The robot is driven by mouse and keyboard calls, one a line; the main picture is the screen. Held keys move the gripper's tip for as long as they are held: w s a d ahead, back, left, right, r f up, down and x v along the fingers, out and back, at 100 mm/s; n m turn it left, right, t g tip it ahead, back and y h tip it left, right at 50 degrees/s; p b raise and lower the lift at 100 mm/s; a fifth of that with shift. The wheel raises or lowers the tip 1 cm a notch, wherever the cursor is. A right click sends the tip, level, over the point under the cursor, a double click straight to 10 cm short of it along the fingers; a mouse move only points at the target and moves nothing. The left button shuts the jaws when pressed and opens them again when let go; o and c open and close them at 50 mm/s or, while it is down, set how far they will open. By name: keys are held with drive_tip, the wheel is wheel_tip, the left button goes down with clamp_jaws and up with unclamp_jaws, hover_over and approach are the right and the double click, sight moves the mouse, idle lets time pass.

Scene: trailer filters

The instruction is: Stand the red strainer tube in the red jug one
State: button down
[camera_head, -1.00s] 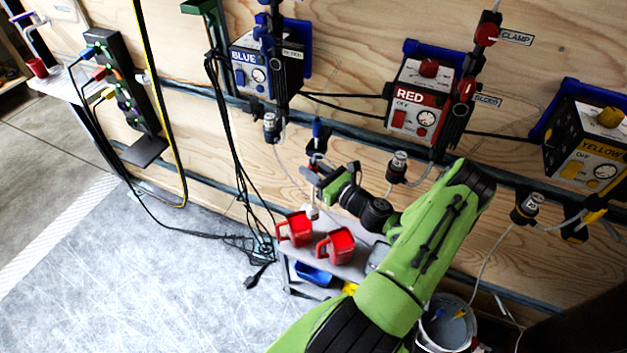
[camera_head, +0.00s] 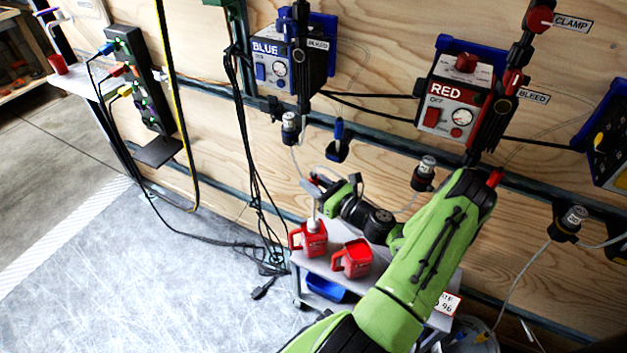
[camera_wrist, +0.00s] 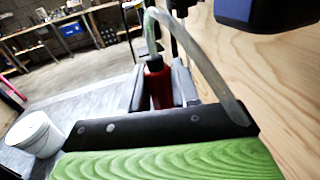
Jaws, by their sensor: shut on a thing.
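My gripper (camera_head: 316,187) is above the cart. In the wrist view its two grey fingers (camera_wrist: 160,97) are shut on the red strainer tube (camera_wrist: 158,78), which has a black top and a clear hose arching from it. In the head view, a pale end piece (camera_head: 313,224) below my gripper is at the mouth of the left red jug (camera_head: 312,242). How deep it sits is not clear. A second red jug (camera_head: 352,260) stands to the right. I cannot read which jug is number one.
The jugs stand on a grey cart (camera_head: 330,274) with a blue bin (camera_head: 325,288) below. A wooden wall behind carries the blue box (camera_head: 280,66), the red box (camera_head: 450,108) and a rail. Black cables (camera_head: 262,195) hang left of the cart.

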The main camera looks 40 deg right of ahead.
wheel_tip(320, 180, down, 4)
drive_tip(key=shift+f+b, duration=0.1)
drive_tip(key=shift+b, duration=0.65)
drive_tip(key=shift+f, duration=3.4)
drive_tip(key=c, duration=0.8)
unclamp_jaws()
drive_tip(key=shift+o, duration=0.2)
drive_tip(key=shift+s, duration=0.1)
drive_tip(key=s+d+p, duration=0.1)
drive_tip(key=s+p, duration=0.2)
drive_tip(key=s, duration=1.2)
drive_tip(key=shift+s, duration=0.3)
drive_tip(key=shift+w+d, duration=0.1)
